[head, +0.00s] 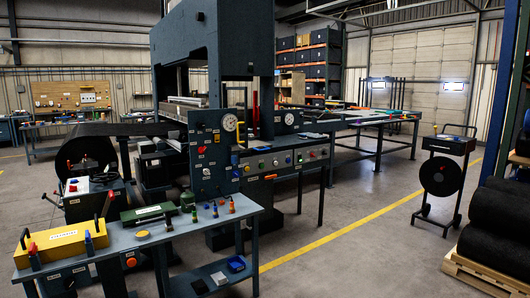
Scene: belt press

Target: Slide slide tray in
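The large dark blue belt press (225,35) stands at the middle of the head view. Light metal bars (187,101) lie across its opening on the left side. Neither of my grippers is in view.
A blue workbench (190,233) with a yellow case (62,243), a green box (147,213) and small bottles stands in front. A control console (285,158) joins the press's right side. Black rolls (495,245) lie on a pallet at right.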

